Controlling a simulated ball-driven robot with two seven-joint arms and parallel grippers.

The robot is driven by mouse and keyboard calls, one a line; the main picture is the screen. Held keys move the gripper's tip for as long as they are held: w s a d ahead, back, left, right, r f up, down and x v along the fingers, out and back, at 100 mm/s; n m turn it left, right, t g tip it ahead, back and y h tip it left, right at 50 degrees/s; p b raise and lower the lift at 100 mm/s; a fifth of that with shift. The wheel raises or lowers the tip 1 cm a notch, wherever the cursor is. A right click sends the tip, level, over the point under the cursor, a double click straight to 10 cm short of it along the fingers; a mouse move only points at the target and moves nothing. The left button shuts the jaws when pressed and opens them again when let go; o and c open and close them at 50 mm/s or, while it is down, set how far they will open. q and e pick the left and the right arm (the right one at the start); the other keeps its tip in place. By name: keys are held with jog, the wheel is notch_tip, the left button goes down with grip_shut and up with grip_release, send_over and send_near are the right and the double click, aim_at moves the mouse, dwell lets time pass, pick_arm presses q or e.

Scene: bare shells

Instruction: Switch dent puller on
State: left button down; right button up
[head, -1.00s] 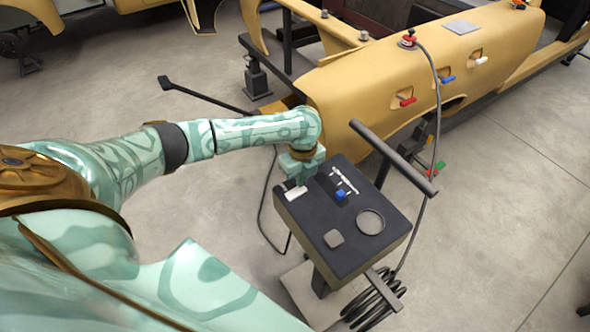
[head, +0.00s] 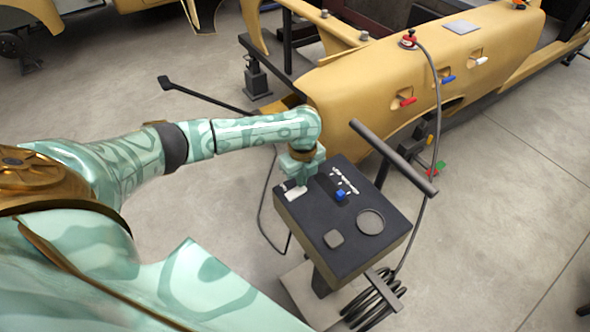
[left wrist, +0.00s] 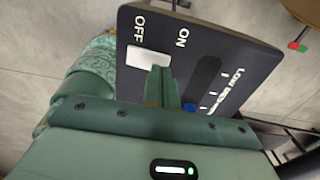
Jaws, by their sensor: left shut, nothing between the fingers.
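The dent puller is a cart with a dark top panel (head: 345,238). A white rocker switch (head: 296,194) sits at its left corner. In the left wrist view, the white switch (left wrist: 146,58) lies between the printed words OFF and ON. My left gripper (head: 302,181) is shut and empty, pointing down at the panel beside the white switch. In the left wrist view, its fingertips (left wrist: 160,74) overlap the switch's edge toward the ON side; I cannot tell whether they touch it. A blue slider knob (head: 341,195) sits by a marked scale. My right gripper is not in view.
A T-shaped handle (head: 395,158) rises from the cart's far right side. A coiled cable (head: 372,303) hangs below, and a hose (head: 437,105) runs to a tan car shell (head: 385,75) behind. Open concrete floor lies to the right.

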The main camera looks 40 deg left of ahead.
pick_arm(q)
jog(key=shift+f+b, duration=0.5)
jog(key=shift+f, duration=0.45)
dwell(0.6)
notch_tip(320, 180, up, 7)
jog(key=p, duration=0.8)
jog(key=shift+r, duration=0.1)
dwell(0.4)
